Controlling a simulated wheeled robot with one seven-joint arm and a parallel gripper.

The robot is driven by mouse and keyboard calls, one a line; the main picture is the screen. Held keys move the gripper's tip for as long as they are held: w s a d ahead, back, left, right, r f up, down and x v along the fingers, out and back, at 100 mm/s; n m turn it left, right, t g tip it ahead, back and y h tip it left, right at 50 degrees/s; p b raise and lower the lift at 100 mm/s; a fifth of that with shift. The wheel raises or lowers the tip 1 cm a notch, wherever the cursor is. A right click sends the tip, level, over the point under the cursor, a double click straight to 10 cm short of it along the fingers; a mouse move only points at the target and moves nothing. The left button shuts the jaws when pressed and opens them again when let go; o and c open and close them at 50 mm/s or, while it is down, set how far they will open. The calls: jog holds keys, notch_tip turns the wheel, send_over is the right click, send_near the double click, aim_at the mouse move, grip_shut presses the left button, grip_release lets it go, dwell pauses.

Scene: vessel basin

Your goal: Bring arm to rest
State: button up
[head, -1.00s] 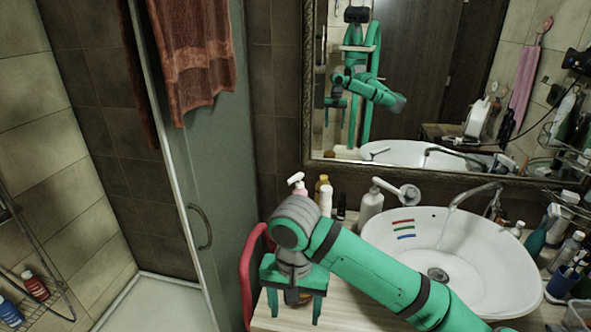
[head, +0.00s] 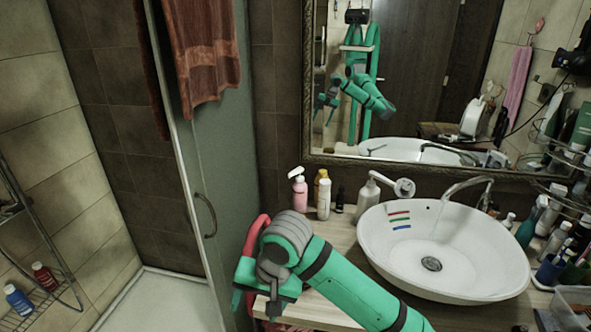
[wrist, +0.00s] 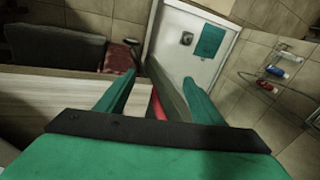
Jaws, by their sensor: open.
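My green and grey gripper (head: 257,300) is at the left front of the wooden counter in the head view, seen from above and behind. My green arm reaches in from the lower right, in front of the counter's near edge.
The counter (head: 315,307) carries a white basin (head: 440,285) and several bottles, including a pink pump bottle (head: 299,193). A red curved object (head: 256,236) rises close behind my gripper. A glass shower door (head: 222,170) stands at left. A mirror (head: 420,60) hangs above.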

jog(key=w+a+r+m+t+y, duration=0.15)
jog(key=a+t+y, duration=0.3)
jog(key=a, duration=0.45)
jog(key=w+a+r+m+t+y, duration=0.1)
jog(key=w+a+r+t+y, duration=0.1)
jog(key=a+t+y, duration=0.35)
jog(key=s+d+f+m+t+h, duration=0.25)
jog(key=s+d+f+h, duration=0.35)
jog(key=f, duration=0.3)
jog(key=s+d+f+m+t+h, duration=0.2)
jog(key=s+d+f+t+h, duration=0.1)
jog(key=s+d+f+h, duration=0.4)
jog(key=s+d+f+n, duration=0.1)
jog(key=s+d+n, duration=0.1)
jog(key=s, duration=0.5)
jog(key=s+d+n+g, duration=0.1)
jog(key=s+d+n, duration=0.2)
jog(key=s+d, duration=0.2)
jog(key=s+d+f+n, duration=0.1)
jog(key=s+d+n, duration=0.2)
jog(key=s, duration=0.7)
jog(key=shift+s+d+f, duration=0.2)
jog(key=shift+s+f, duration=0.1)
